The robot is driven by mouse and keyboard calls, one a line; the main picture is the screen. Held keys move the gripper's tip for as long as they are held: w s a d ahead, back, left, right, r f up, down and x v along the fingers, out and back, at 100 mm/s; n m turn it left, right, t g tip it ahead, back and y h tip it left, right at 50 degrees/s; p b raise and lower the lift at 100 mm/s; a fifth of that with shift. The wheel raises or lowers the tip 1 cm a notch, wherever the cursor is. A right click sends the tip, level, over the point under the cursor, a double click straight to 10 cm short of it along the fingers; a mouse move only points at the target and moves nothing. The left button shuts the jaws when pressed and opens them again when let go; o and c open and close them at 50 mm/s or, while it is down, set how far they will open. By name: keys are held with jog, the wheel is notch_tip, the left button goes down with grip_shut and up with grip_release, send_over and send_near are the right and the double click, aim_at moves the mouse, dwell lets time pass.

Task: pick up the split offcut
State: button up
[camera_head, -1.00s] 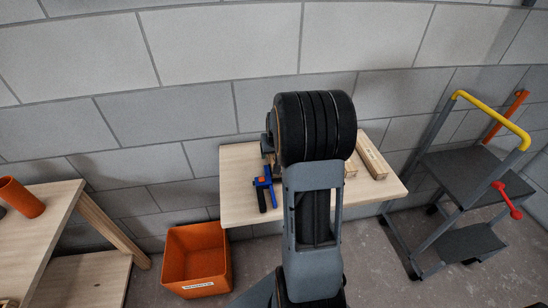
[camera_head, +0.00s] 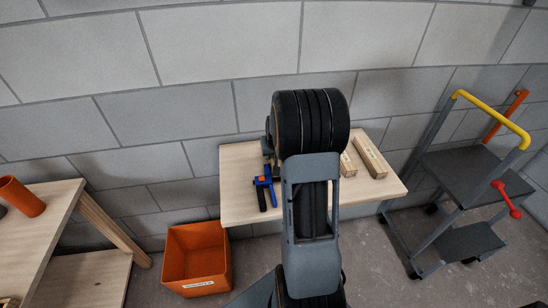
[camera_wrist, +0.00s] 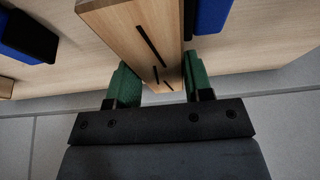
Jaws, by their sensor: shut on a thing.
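The split offcut (camera_wrist: 150,35) is a pale wooden piece with dark cracks along its face, seen in the wrist view. My gripper (camera_wrist: 160,84) has green-padded fingers on both sides of its near end and is shut on it. The offcut appears over or against the wooden table; I cannot tell whether it touches it. In the head view my arm hides the gripper and the offcut.
The wooden table (camera_head: 237,205) bears a blue and black clamp (camera_head: 265,186) and two battens, one longer (camera_head: 370,158) and one shorter (camera_head: 347,166). An orange bin (camera_head: 197,258) stands below left. A step trolley (camera_head: 460,168) stands right, a workbench (camera_head: 55,215) left.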

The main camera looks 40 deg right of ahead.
jog(key=shift+c, duration=0.5)
jog(key=shift+r, duration=0.1)
